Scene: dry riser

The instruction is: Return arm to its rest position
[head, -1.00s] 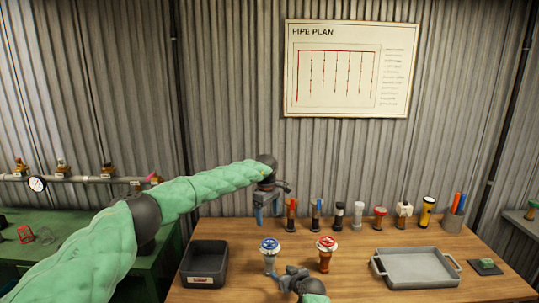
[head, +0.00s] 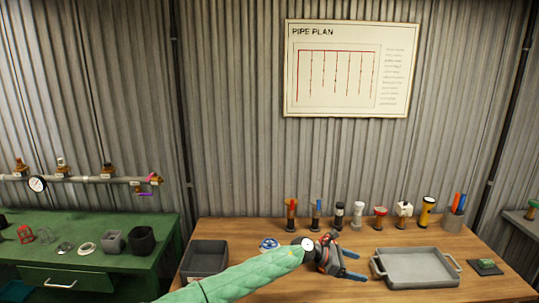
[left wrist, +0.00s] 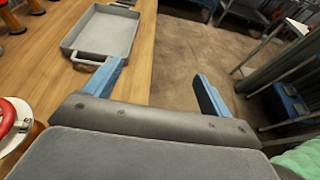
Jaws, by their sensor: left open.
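My left arm (head: 245,275) comes in from the bottom left in a green quilted sleeve and reaches low across the front of the wooden table. My left gripper (head: 357,266) points right, with its blue fingers apart and nothing between them. It is just left of the grey tray. In the left wrist view the two fingers of my left gripper (left wrist: 160,85) are spread, with table edge and floor beyond. My right gripper is not seen in either current view.
The grey tray (head: 376,271) is close beside the fingers. A blue-topped valve (head: 269,242) is partly hidden by my arm. A red handwheel (left wrist: 6,118) shows at the wrist view's left edge. A dark bin (head: 205,256) stands left; several fittings line the table's back.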

